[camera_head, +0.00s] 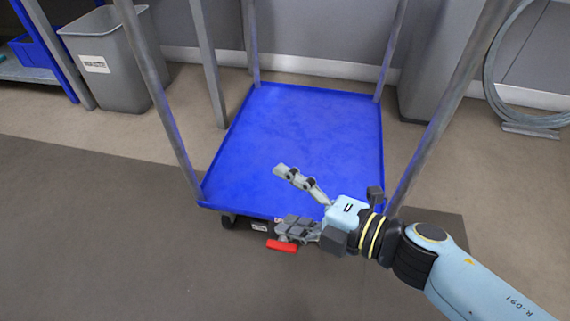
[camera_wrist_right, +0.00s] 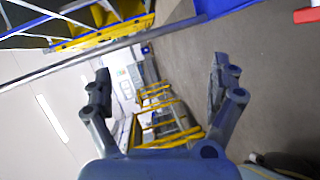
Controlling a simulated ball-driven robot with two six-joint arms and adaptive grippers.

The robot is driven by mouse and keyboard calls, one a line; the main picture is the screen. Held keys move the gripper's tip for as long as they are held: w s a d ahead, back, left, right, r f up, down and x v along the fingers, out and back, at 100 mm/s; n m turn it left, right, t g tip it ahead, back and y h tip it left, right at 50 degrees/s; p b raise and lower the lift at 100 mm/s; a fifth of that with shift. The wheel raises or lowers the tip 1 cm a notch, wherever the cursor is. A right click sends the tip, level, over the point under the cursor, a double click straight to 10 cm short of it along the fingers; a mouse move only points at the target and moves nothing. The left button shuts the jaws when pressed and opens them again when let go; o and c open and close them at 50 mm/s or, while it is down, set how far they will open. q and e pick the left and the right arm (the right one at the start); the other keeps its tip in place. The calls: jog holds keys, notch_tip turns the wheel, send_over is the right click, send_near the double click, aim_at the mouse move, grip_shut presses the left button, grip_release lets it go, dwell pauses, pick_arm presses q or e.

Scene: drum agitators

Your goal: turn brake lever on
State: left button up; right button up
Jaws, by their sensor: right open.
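The red brake lever (camera_head: 281,246) sticks out low at the front edge of the blue cart (camera_head: 305,135), beside a dark caster area. Its red end also shows at the top right corner of the right wrist view (camera_wrist_right: 306,15). My right gripper (camera_head: 282,199) is open and empty, with its fingers spread over the cart's front edge. Its lower finger appears just above the lever in the head view and hides part of the lever's base. Both spread fingers show in the right wrist view (camera_wrist_right: 160,72). My left gripper is not in view.
Grey upright posts stand at the cart's corners, one (camera_head: 440,110) close to my right arm. A grey bin (camera_head: 108,70) stands at the back left, and a hose ring on a stand (camera_head: 490,75) at the right. The floor in front of the cart is clear.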

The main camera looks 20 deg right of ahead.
notch_tip(320, 180, up, 9)
jog(key=m+t+y, duration=0.1)
jog(key=t+y, duration=0.1)
jog(key=shift+w+a+f+m+b, duration=0.15)
jog(key=shift+w+m+b, duration=0.05)
jog(key=shift+m+b, duration=0.2)
